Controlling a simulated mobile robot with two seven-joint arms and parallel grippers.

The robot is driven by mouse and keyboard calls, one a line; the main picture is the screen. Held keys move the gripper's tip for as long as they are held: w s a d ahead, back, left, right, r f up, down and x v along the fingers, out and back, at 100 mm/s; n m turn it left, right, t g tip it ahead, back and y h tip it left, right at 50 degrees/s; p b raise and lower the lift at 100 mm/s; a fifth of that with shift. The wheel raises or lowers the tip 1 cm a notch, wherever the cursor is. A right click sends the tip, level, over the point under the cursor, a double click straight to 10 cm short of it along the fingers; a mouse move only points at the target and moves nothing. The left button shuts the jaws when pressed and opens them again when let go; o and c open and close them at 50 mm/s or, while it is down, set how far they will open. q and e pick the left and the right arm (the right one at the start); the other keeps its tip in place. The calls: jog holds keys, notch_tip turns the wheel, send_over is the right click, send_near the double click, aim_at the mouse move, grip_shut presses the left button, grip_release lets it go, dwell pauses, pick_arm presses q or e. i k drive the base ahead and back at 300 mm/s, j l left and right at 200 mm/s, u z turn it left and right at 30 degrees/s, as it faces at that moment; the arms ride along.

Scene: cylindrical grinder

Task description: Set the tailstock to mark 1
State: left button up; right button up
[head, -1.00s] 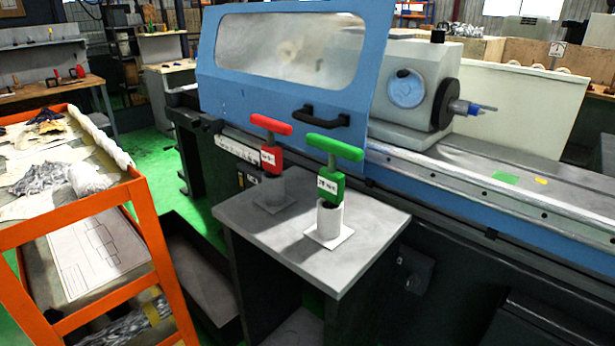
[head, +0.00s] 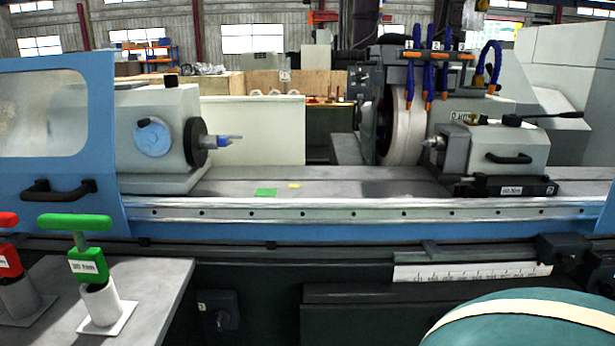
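The tailstock (head: 515,142), a grey block with a black handle on its front, sits on the right part of the machine's table rail. Its pointed tip faces left, close to the grinding wheel (head: 403,125). A black lever (head: 548,115) is on top of it. Its black base (head: 505,187) has a small label too blurred to read surely. A white scale strip (head: 472,272) with fine marks runs along the front below; its numbers are not legible. Neither of my grippers is in view.
The workhead (head: 150,135) stands at left behind a blue door (head: 104,150). Green (head: 88,223) and red (head: 8,220) T-handle tools stand in holders on a grey side table (head: 160,280). A teal rounded shape (head: 540,325) fills the bottom right. The table between workhead and tailstock is mostly clear.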

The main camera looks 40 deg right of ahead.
aim_at(514, 160)
jog(key=z, duration=2.6)
jog(key=i+l, duration=0.2)
jog(key=l, duration=0.15)
jog(key=i+l, duration=0.15)
jog(key=l, duration=0.2)
jog(key=i+l, duration=0.2)
jog(key=l, duration=0.15)
jog(key=i+l, duration=0.15)
jog(key=l, duration=0.2)
